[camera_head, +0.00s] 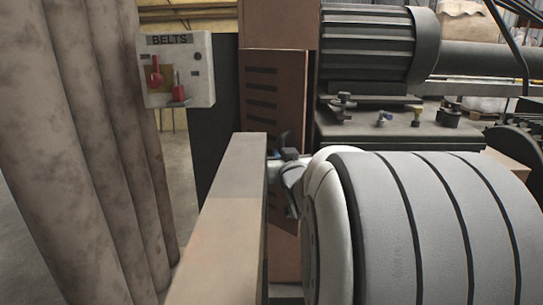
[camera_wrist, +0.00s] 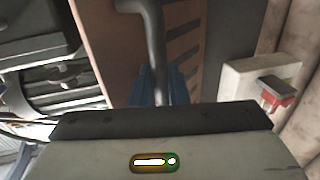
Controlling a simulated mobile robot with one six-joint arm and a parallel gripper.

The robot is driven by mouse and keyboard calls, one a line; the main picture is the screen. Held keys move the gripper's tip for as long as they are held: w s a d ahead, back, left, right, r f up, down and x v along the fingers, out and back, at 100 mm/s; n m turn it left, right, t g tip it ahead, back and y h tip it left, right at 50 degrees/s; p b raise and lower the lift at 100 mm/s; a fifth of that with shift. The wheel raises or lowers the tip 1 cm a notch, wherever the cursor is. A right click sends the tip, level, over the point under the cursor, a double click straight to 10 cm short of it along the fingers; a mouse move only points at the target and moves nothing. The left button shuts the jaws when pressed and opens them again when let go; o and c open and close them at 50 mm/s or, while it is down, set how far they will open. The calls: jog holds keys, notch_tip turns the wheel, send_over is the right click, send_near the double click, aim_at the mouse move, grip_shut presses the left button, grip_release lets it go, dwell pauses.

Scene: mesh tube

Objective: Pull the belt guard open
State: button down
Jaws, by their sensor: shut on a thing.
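The belt guard (camera_head: 262,110) is a brown upright panel with a column of dark slots, in the middle of the head view. Its lower part is largely hidden by nearer parts. In the wrist view the slotted guard (camera_wrist: 186,30) fills the upper middle. A grey bar handle (camera_wrist: 154,40) bends out in front of it. My gripper (camera_wrist: 158,88), with blue fingers, is shut on the handle. In the head view my gripper (camera_head: 285,148) is small and partly hidden in front of the guard. How far the guard stands open cannot be told.
A pale control box (camera_head: 178,72) marked BELTS, with red controls, stands left of the guard. Brown vertical tubes (camera_head: 85,150) fill the far left. A dark ribbed motor (camera_head: 370,45) sits on a machine at the right.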

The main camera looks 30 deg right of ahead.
jog(key=shift+w+r, duration=0.15)
jog(key=shift+r, duration=0.05)
jog(key=c, duration=1.8)
grip_release()
jog(key=shift+d, duration=0.1)
jog(key=shift+w+f, duration=0.15)
jog(key=p+v, duration=0.2)
jog(key=v, duration=0.6)
jog(key=shift+d, duration=0.1)
